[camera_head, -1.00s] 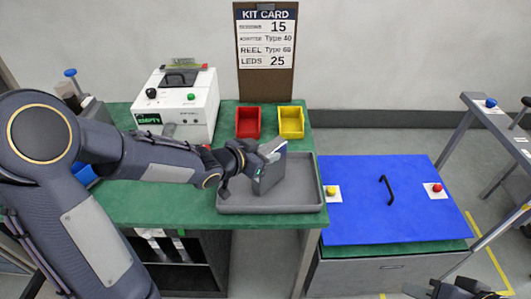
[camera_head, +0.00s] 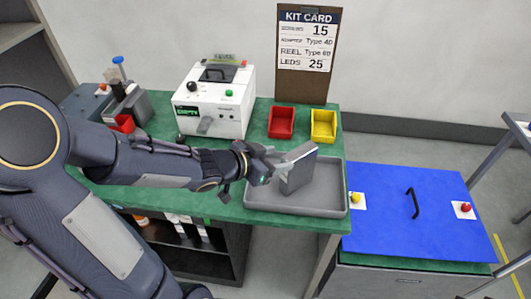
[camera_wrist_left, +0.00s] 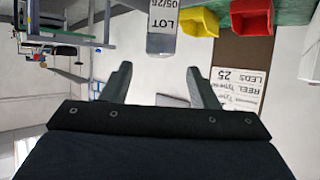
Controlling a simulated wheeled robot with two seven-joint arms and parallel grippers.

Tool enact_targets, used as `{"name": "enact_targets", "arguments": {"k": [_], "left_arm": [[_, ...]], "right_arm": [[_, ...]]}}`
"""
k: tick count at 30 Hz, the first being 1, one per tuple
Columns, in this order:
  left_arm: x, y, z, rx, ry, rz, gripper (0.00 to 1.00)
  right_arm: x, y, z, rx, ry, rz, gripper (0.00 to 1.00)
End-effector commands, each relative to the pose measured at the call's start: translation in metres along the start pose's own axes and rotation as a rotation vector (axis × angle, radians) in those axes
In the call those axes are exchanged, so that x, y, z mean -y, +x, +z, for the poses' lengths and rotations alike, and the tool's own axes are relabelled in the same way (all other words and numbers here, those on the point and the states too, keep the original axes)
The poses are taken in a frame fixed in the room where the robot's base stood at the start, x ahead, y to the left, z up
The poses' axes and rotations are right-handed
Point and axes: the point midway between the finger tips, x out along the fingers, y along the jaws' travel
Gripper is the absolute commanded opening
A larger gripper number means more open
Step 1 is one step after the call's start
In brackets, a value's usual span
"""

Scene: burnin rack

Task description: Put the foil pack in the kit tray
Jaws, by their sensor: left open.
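The grey foil pack (camera_head: 299,169) stands on edge, tilted, in the grey kit tray (camera_head: 345,206) on the green bench, toward the tray's left side. My left gripper (camera_head: 279,163) is open at the pack's left side. In the left wrist view the pack (camera_wrist_left: 161,30), with a LOT label, shows beyond the open fingers (camera_wrist_left: 157,85), apart from them. The pack's bottom edge is hard to make out. My right gripper is not in view.
A red bin (camera_head: 281,122) and a yellow bin (camera_head: 323,126) stand behind the tray. A white machine (camera_head: 215,101) is at back left. A blue panel (camera_head: 415,207) with a handle lies to the right. The tray's right part is empty.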

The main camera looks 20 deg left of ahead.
Motion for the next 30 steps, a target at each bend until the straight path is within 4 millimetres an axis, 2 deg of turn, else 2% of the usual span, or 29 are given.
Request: {"name": "enact_targets", "arguments": {"k": [1, 3, 8, 11, 14, 15, 17, 20, 22, 27, 30], "left_arm": [[0.000, -0.012, -0.004, 0.000, 0.000, -0.003, 0.54], [0.001, -0.022, -0.003, 0.000, 0.000, -0.003, 0.54], [0.001, -0.036, -0.002, 0.001, -0.001, -0.008, 0.54], [0.013, -0.046, -0.003, 0.022, -0.013, -0.084, 0.54], [0.035, -0.070, -0.004, 0.080, -0.066, -0.248, 0.54], [0.042, -0.085, -0.002, 0.116, -0.109, -0.318, 0.54], [0.045, -0.109, 0.006, 0.182, -0.194, -0.400, 0.54], [0.026, -0.144, 0.026, 0.299, -0.359, -0.439, 0.54], [-0.001, -0.162, 0.038, 0.372, -0.467, -0.398, 0.54], [-0.065, -0.187, 0.051, 0.483, -0.621, -0.218, 0.54], [-0.085, -0.194, 0.052, 0.510, -0.652, -0.149, 0.54]], "right_arm": [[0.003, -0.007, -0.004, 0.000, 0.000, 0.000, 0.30], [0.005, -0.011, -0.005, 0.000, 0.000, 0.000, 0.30], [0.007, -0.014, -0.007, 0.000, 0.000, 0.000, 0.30], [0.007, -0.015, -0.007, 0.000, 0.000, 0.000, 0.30], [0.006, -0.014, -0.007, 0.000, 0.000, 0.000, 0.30], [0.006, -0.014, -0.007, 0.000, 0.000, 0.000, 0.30], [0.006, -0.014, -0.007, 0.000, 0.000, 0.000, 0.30], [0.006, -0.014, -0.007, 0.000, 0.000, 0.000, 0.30], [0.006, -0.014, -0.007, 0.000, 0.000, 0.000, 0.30], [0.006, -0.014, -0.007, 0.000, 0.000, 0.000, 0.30], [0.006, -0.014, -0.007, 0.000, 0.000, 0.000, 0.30]]}}
